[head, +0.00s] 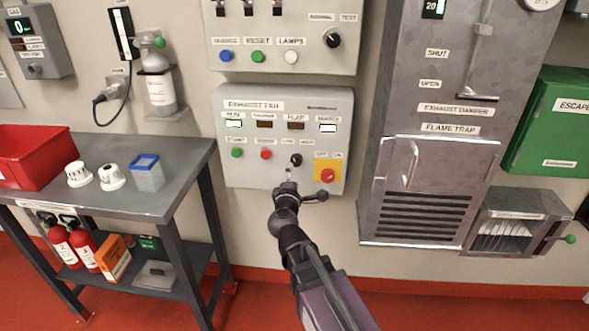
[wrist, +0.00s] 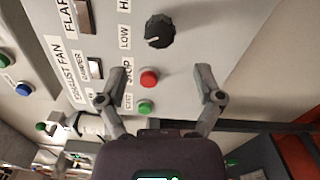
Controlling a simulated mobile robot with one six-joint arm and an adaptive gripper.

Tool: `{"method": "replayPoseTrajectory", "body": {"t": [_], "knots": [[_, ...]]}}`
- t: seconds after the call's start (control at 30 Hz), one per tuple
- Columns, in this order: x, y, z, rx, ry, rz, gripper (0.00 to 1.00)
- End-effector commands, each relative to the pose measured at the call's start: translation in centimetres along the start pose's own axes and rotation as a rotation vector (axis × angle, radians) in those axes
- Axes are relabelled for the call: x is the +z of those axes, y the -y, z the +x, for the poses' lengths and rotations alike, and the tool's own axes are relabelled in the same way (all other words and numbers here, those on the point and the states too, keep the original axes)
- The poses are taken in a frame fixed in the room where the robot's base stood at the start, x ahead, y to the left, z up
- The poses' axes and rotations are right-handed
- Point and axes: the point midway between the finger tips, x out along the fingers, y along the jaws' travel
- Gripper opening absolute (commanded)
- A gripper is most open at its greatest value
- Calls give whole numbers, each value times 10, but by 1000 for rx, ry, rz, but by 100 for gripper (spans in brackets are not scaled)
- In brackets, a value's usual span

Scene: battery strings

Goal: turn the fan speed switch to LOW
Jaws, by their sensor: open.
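The fan speed switch is a black knob (head: 296,159) at the lower right part of the grey exhaust fan panel (head: 258,180). In the wrist view the knob (wrist: 160,30) stands clear of my fingers, with the LOW label (wrist: 124,37) to its left and a partly cut-off label starting with H above that. A pale mark shows on the knob's lower left side; its exact setting is hard to read. My gripper (wrist: 157,86) is open and empty. Its fingers are spread below the knob in the wrist view, on either side of the red button (wrist: 149,78).
A green button (wrist: 146,107) is beside the red one. A red rotary switch on a yellow plate (head: 327,174) is close to the knob's right. Left is a table (head: 130,196) with a red bin (head: 38,160); right is a grey flame trap cabinet (head: 440,150).

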Motion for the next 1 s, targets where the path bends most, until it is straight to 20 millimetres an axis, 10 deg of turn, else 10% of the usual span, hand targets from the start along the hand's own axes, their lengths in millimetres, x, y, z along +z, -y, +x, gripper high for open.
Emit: {"method": "replayPoseTrajectory", "body": {"t": [0.33, 1.0], "knots": [[0, 0, -36, 0, 0, 0, 85], [21, 12, -33, -49, 59, 65, 85]]}}
